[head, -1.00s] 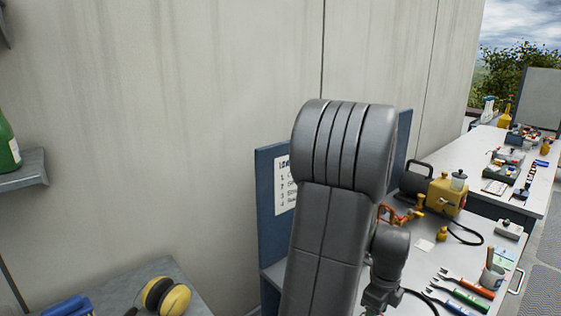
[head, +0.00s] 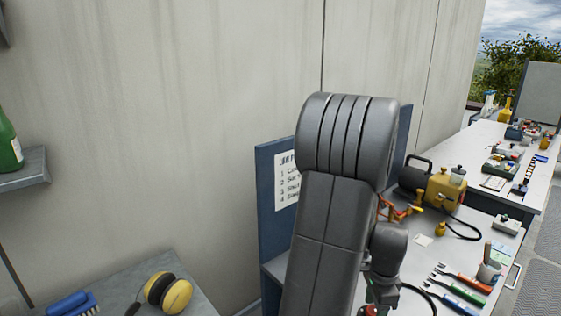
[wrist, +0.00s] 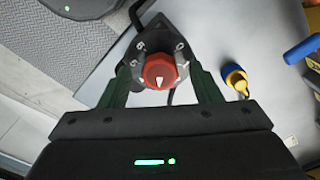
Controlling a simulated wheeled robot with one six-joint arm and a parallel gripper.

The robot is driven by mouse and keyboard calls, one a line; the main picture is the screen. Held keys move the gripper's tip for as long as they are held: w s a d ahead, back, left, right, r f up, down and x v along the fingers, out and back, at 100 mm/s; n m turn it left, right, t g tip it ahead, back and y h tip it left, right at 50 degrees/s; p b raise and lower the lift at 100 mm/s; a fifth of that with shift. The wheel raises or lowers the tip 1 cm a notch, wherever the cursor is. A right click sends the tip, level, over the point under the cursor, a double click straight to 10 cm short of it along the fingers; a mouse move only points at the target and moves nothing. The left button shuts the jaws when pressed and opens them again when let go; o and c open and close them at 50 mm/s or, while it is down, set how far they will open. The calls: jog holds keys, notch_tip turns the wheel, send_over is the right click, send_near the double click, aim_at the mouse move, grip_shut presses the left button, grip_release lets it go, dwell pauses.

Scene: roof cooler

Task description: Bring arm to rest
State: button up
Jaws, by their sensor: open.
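My gripper (wrist: 160,78) is open, with its dark green fingers on either side of a dark grey device with a red dial (wrist: 160,70) in the wrist view. The device has white markings around the dial, which carries a white pointer. I cannot tell whether the fingers touch it. In the head view my grey arm rises large in the centre and folds down toward the workbench (head: 478,228). The gripper is mostly hidden there, low behind the arm.
A yellow pump-like machine (head: 445,190), a hose and several coloured-handle tools (head: 462,283) lie on the bench. A blue board with a printed list (head: 287,182) stands behind my arm. Yellow earmuffs (head: 176,296) and a blue brush (head: 68,303) lie lower left. A green bottle (head: 8,148) stands on a shelf.

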jog(key=n+p, duration=0.1)
jog(key=n, duration=0.4)
jog(key=shift+n+p, duration=1.15)
jog(key=shift+n, duration=1.95)
